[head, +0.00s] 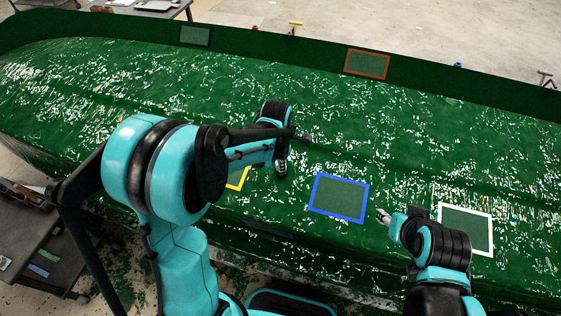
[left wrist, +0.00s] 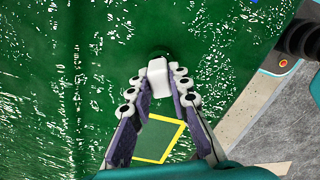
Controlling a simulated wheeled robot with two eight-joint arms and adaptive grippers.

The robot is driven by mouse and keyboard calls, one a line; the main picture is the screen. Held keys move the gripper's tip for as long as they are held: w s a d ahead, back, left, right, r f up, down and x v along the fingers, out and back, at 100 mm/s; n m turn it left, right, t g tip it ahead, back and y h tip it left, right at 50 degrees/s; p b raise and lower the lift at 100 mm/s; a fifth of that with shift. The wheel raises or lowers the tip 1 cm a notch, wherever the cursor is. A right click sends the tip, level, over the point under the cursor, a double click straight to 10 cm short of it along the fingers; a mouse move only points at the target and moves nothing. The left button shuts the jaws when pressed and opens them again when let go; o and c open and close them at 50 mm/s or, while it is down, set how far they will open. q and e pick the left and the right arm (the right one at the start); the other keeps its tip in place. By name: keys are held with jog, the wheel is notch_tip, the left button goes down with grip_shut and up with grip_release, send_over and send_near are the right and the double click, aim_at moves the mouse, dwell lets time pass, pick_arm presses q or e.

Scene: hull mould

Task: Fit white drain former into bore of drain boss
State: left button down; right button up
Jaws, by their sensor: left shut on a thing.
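The white drain former (left wrist: 158,70) is a small pale block held between the fingertips of my left gripper in the left wrist view. My left gripper (head: 292,152) is shut on it, low over the green mould. A dark round shape (left wrist: 161,51), which looks like the drain boss, shows just beyond the former, partly hidden by it. I cannot tell whether the former touches it. The former and boss cannot be made out in the head view. My right gripper (head: 383,216) is over the mould between the blue and white frames, and its jaws are too small to judge.
The green hull mould (head: 330,100) fills most of the head view. On it are a blue frame (head: 339,197), a white frame (head: 467,228), an orange frame (head: 367,63) and a yellow frame (left wrist: 160,139). A grey cart (head: 45,245) stands at the lower left.

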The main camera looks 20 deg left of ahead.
pick_arm(q)
jog(key=shift+w+f+b, duration=0.1)
jog(key=shift+f+b, duration=0.7)
jog(key=shift+f, duration=0.2)
jog(key=c, duration=1.3)
grip_release()
jog(key=shift+c, duration=0.2)
jog(key=shift+r, duration=0.1)
notch_tip(320, 180, up, 12)
jog(key=s, duration=0.1)
jog(key=shift+s, duration=0.4)
jog(key=s+a+f+m+t+b, duration=0.1)
jog(key=s+m+t+b, duration=0.1)
jog(key=s+m, duration=0.5)
jog(key=s+a+f+m+t+b, duration=0.1)
jog(key=s+m, duration=0.7)
jog(key=m, duration=0.8)
jog(key=shift+s+a+f+m+t+b, duration=0.35)
jog(key=shift+f+t, duration=0.45)
jog(key=shift+t, duration=0.4)
